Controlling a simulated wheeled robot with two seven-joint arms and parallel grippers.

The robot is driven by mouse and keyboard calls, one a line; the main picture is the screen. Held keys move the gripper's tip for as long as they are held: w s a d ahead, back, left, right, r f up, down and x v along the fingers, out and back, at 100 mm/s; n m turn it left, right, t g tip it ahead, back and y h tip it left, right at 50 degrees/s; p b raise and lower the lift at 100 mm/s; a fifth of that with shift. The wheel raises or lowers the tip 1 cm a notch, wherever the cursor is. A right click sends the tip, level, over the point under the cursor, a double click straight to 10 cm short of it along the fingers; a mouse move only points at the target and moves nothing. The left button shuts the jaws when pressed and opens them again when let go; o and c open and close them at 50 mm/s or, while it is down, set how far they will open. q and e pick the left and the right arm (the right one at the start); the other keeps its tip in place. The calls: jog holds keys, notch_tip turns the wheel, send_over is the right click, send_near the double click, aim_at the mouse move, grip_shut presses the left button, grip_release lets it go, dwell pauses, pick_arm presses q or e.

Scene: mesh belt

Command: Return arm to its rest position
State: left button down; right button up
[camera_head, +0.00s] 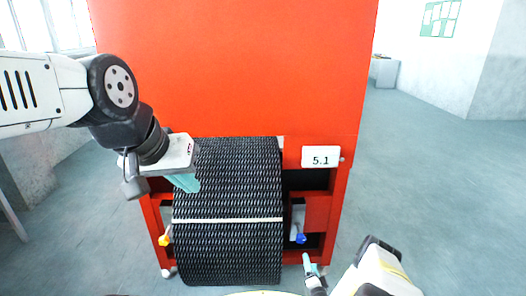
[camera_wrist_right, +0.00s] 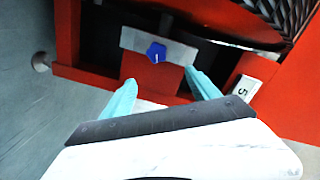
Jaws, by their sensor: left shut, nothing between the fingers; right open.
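My left gripper (camera_head: 188,184) hangs from the arm at the left, in front of the upper left part of the black mesh belt (camera_head: 228,255). Its teal fingers are together with nothing seen between them. My right gripper (camera_head: 308,260) is low in the head view, just below the blue knob (camera_head: 300,239). In the right wrist view its teal fingers (camera_wrist_right: 162,88) are spread apart and empty. The blue knob (camera_wrist_right: 156,52) shows beyond the fingertips, apart from them, on a grey plate. My right forearm is partly in view at the bottom right.
A tall red machine (camera_head: 235,65) fills the middle and carries the belt, which has a white stripe. A yellow knob (camera_head: 164,240) is at its lower left. A white label (camera_head: 320,157) reads 5.1. Open grey floor (camera_head: 430,190) lies to the right.

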jog(key=w+d+r+n+g+y, duration=0.1)
jog(key=w+d+r+n+g, duration=0.15)
jog(key=w+r, duration=0.6)
jog(key=w+d+r+n+g, duration=0.1)
jog(key=w+d+r+n, duration=0.15)
jog(key=w+r, duration=0.6)
jog(key=s+a+r+n+g+h, duration=0.1)
jog(key=s+r+n, duration=0.1)
jog(key=r, duration=1.2)
jog(key=s+a+r+n+g, duration=0.1)
jog(key=s+r+g, duration=0.1)
jog(key=r, duration=1.1)
jog(key=s+a+r+n+g, duration=0.1)
jog(key=s+a+r, duration=0.1)
jog(key=s+r, duration=0.75)
jog(key=s+a+r+n+g, duration=0.1)
jog(key=s+a+r, duration=0.2)
jog(key=s+r, duration=0.6)
jog(key=s+a+n+g+y, duration=0.1)
jog(key=s+a+n+g, duration=0.1)
jog(key=s, duration=2.2)
jog(key=shift+s+a+r+g, duration=0.35)
jog(key=shift+a+r+g, duration=0.1)
jog(key=shift+a, duration=0.65)
